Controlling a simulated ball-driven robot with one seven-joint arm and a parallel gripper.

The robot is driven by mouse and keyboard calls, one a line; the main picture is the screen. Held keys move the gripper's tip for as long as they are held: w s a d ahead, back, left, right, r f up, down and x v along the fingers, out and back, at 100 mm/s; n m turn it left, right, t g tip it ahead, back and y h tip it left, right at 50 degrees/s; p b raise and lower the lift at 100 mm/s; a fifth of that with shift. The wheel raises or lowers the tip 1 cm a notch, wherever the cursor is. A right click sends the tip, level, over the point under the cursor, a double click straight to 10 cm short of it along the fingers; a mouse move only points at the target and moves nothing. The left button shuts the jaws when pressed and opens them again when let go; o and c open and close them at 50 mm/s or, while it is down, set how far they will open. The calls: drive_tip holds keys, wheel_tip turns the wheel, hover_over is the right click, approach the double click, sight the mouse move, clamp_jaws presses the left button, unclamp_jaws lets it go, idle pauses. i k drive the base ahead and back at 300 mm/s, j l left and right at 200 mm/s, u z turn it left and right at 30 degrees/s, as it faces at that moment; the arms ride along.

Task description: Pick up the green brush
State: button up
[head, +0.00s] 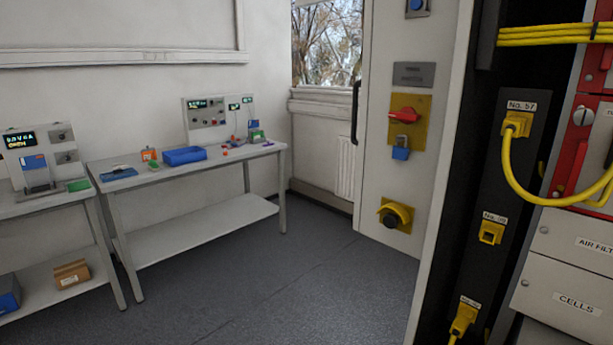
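No brush can be made out for certain at this distance. Small green items lie on the benches: a flat green piece (78,185) on the left bench, a small green piece (153,165) beside an orange item on the middle bench, and a green item (257,134) at that bench's right end. I cannot tell which of them, if any, is the green brush. My gripper is not in view.
The middle bench (190,236) holds a blue bin (185,156) and an instrument panel (206,113). The grey floor (270,290) before it is clear. An open cabinet door (385,190) and a rack with yellow cables (515,165) stand at right.

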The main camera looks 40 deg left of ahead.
sight(152, 165)
drive_tip(key=u, duration=2.1)
drive_tip(key=z, duration=1.65)
drive_tip(key=u, duration=1.65)
drive_tip(key=i+z, duration=0.2)
drive_tip(key=i, duration=1.45)
